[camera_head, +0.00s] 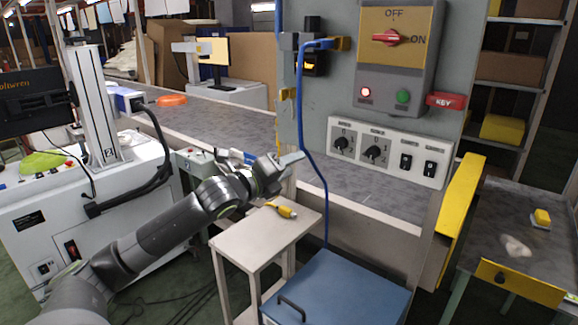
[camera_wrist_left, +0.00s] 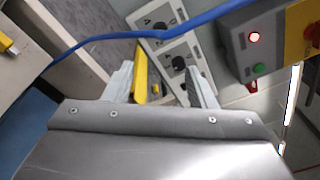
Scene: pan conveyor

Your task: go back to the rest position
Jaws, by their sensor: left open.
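My left gripper (camera_head: 274,166) is open with nothing between its fingers. It hangs above a small pale stand (camera_head: 258,240), in front of the grey control panel's left edge. In the left wrist view the two fingertips (camera_wrist_left: 160,80) are apart, with a yellow bar and the dial plate in the background between them. A yellow plug-like piece (camera_head: 282,209) lies on the stand, below and apart from the gripper. My right gripper is not in view.
A blue cable (camera_head: 310,160) hangs close right of the gripper and crosses the left wrist view (camera_wrist_left: 140,36). The panel (camera_head: 340,85) carries a red switch, lights and dials. A blue box (camera_head: 345,290) stands at the front. A white machine (camera_head: 95,215) is at left.

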